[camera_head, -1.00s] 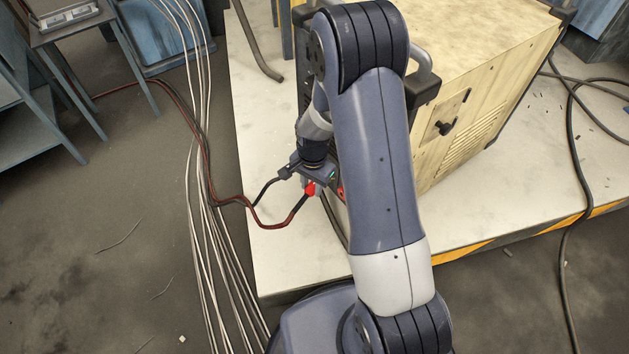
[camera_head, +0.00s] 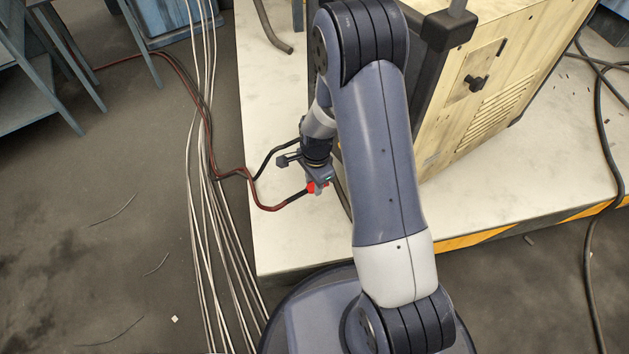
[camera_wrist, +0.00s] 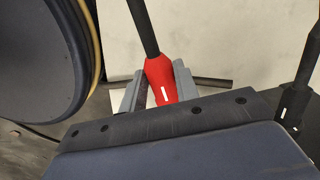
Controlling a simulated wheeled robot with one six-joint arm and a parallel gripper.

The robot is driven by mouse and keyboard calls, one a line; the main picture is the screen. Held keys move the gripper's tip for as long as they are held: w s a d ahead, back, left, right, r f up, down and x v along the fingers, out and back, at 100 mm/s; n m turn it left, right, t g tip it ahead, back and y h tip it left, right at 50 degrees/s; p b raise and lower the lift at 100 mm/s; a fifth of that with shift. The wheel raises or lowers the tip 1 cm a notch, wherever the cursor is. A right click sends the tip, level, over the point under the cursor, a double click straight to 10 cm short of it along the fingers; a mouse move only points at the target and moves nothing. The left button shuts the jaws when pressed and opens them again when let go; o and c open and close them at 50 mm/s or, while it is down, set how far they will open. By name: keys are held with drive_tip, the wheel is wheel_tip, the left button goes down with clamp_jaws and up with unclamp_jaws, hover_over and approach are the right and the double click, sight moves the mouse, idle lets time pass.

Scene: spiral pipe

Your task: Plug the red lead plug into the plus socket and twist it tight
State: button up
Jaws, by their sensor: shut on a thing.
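The red lead plug (camera_wrist: 160,80) sits between the two fingers of my gripper (camera_wrist: 155,88) in the wrist view, with a white mark on its side and its dark cable running up out of frame. In the head view the red plug (camera_head: 310,187) shows at the tip of my gripper (camera_head: 318,186), which is shut on it above the pale platform. A red and black lead (camera_head: 262,203) trails from it to the left. The plus socket is not visible; my arm covers much of the near side of the yellowish machine (camera_head: 495,70).
The machine stands on a pale platform (camera_head: 280,250) with a striped front edge. Several white cables (camera_head: 205,220) run along the floor at left. A black cable (camera_head: 590,240) hangs over the platform at right. Another dark cable with a black connector (camera_wrist: 293,100) shows in the wrist view.

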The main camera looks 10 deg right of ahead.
drive_tip(key=shift+w+d, duration=0.35)
drive_tip(key=shift+d, duration=0.55)
drive_tip(key=shift+w+d, duration=0.4)
drive_tip(key=shift+d, duration=0.5)
drive_tip(key=shift+w+d, duration=0.35)
drive_tip(key=shift+d, duration=0.55)
drive_tip(key=shift+w+d, duration=0.35)
drive_tip(key=shift+d, duration=0.45)
drive_tip(key=shift+w+d, duration=0.35)
drive_tip(key=shift+d, duration=0.45)
drive_tip(key=shift+f+b, duration=0.1)
drive_tip(key=shift+b, duration=0.3)
drive_tip(key=shift+s+f+t+y+b, duration=0.15)
drive_tip(key=shift+t+y+b, duration=0.35)
drive_tip(key=shift+t+b, duration=1)
drive_tip(key=shift+s+d+t+y+b, duration=0.1)
drive_tip(key=shift+t+y+b, duration=0.2)
drive_tip(key=shift+b, duration=2.6)
drive_tip(key=shift+f, duration=0.1)
drive_tip(key=shift+s+t+b, duration=0.1)
drive_tip(key=shift+t+b, duration=0.5)
drive_tip(key=shift+b, duration=0.25)
clamp_jaws()
